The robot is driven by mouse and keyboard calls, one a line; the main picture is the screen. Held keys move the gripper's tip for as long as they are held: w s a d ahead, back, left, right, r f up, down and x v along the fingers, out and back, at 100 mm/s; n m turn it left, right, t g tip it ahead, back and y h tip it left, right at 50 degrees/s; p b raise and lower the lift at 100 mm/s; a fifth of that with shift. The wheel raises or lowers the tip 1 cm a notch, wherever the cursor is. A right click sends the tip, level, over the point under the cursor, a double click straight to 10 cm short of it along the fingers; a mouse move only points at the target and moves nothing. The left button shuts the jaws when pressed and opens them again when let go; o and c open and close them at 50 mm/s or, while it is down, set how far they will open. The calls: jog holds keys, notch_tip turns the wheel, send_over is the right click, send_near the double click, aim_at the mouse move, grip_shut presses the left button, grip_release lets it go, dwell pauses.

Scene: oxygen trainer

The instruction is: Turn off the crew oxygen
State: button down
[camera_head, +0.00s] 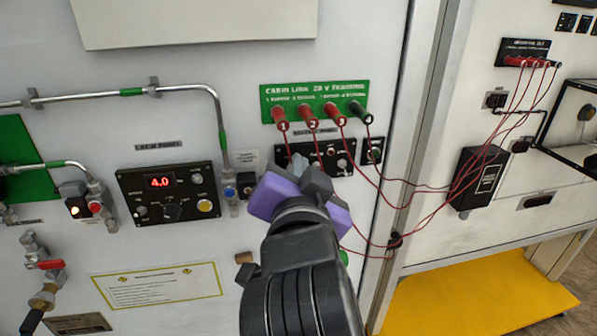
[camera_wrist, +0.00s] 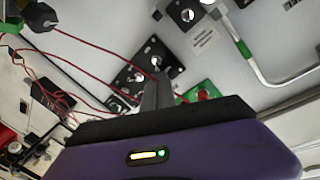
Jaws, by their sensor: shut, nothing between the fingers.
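My gripper (camera_head: 300,172) is shut and empty, in front of the wall panel below the green cabin board. In the head view it covers part of the wall to the right of the black crew panel (camera_head: 171,193), which has a red display reading 4.0, a dark central knob (camera_head: 172,209) and a yellow button (camera_head: 205,206). In the wrist view my shut fingers (camera_wrist: 157,88) point toward a small black panel with round fittings (camera_wrist: 150,62). I cannot tell whether they touch it.
A metal post (camera_head: 412,130) stands to the right. A red-handled valve (camera_head: 50,264) is at the lower left.

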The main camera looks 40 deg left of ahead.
jog(key=shift+d+f+t+y+b, duration=0.1)
jog(key=shift+f+t+y+b, duration=0.35)
jog(key=shift+b, duration=1.1)
jog(key=t+b, duration=0.1)
jog(key=b, duration=0.3)
jog(key=m+t+y+b, duration=0.1)
jog(key=b, duration=0.3)
jog(key=f+t+y+b, duration=0.1)
jog(key=t+b, duration=0.1)
jog(key=b, duration=0.2)
jog(key=shift+s+d+f+y+b, duration=0.1)
jog(key=shift+s+d+y+b, duration=0.05)
jog(key=shift+s+y+b, duration=0.15)
jog(key=shift+w+f, duration=0.1)
jog(key=shift+f, duration=0.05)
